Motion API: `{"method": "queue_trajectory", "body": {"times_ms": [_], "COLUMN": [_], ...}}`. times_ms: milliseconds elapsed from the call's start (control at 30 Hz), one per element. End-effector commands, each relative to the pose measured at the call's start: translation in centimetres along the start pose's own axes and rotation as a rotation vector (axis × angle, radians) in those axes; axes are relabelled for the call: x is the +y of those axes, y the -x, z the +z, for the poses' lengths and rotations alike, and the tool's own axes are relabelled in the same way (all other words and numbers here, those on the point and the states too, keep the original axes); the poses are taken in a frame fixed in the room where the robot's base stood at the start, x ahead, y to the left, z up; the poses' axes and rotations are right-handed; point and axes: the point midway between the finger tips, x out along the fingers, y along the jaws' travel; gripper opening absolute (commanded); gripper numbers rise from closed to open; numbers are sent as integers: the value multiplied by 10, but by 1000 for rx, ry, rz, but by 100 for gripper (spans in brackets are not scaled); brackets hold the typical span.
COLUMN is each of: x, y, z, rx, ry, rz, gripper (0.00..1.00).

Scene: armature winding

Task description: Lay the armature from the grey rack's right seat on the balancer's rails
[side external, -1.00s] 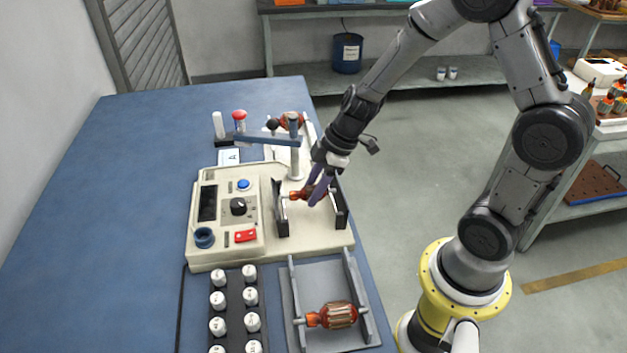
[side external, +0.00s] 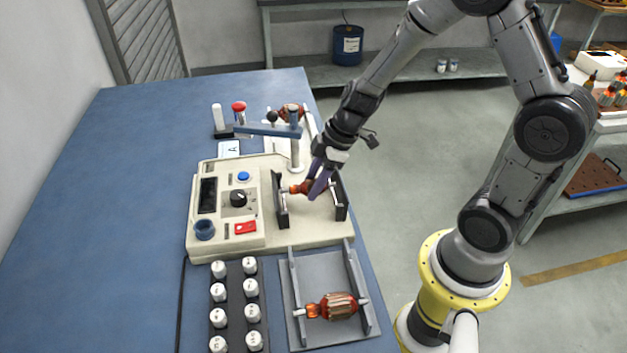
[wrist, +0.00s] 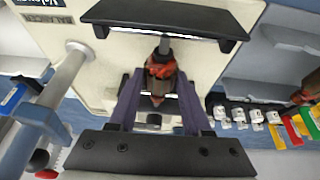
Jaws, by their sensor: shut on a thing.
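The balancer (side external: 218,247) is a cream machine with two dark upright rails, a left rail (side external: 281,208) and a right rail (side external: 341,205). My gripper (side external: 317,187) is between the rails, its purple fingers shut on an orange-brown armature (side external: 298,188). The armature lies across the gap, its left shaft end at the left rail. I cannot tell whether its shaft touches the rails. In the wrist view the armature (wrist: 161,70) sits between the fingers, its shaft pointing to one dark rail (wrist: 165,17). The grey rack (side external: 318,267) in front holds another armature (side external: 338,306); its back part is empty.
Several white-capped pieces (side external: 219,292) stand in a dark holder left of the rack. Another armature (side external: 288,111) lies at the back. The blue table's left side is clear.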

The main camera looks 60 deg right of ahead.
Motion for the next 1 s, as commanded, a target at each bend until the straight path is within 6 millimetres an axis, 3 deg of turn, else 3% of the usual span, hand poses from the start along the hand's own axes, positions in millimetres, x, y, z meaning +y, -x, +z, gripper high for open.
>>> {"method": "queue_trajectory", "body": {"times_ms": [833,867,1000], "x": [0,0,0], "y": [-6,-6,-6], "z": [2,2,2], "rx": [1,1,1], "ry": [0,0,0], "rz": [2,2,1], "gripper": [0,53,78]}}
